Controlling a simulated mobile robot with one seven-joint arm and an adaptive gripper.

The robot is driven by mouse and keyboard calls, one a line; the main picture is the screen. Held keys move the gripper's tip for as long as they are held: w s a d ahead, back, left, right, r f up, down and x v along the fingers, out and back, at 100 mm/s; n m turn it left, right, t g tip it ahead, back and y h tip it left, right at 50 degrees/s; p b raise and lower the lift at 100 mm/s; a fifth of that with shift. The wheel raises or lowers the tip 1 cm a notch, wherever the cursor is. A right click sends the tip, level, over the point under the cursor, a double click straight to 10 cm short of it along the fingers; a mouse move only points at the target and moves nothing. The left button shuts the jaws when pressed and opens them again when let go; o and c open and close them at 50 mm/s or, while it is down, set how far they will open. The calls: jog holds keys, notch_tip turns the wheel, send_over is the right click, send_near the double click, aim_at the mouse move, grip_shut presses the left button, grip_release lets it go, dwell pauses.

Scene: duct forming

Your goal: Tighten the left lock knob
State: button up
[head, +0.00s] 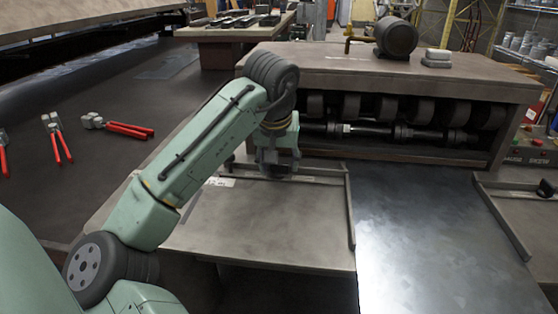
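My arm reaches over the left side table of the machine, and my gripper (275,172) points down at the back edge of that table. My gripper is small and dark here, and I cannot tell whether its fingers are open or shut. I cannot make out the left lock knob; my gripper and wrist cover the part of the left guide rail (320,172) where they meet it. A similar black knob (546,187) shows on the right side table at the picture's right edge.
The roll-forming machine (400,75) stands behind, with rollers in its open front. A shiny metal sheet (420,235) lies between the side tables. Red-handled tools (125,129) lie on a dark surface at left. A motor (396,36) sits on top of the machine.

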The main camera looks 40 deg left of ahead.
jog(key=c, duration=0.9)
jog(key=shift+o, duration=0.2)
jog(key=shift+r+m+h+p, duration=0.1)
jog(key=shift+m+h+p, duration=0.45)
jog(key=shift+m, duration=1.05)
jog(key=o, duration=1.1)
jog(key=shift+o, duration=0.2)
jog(key=v, duration=1.2)
jog(key=shift+s, duration=0.3)
jog(key=shift+c, duration=0.2)
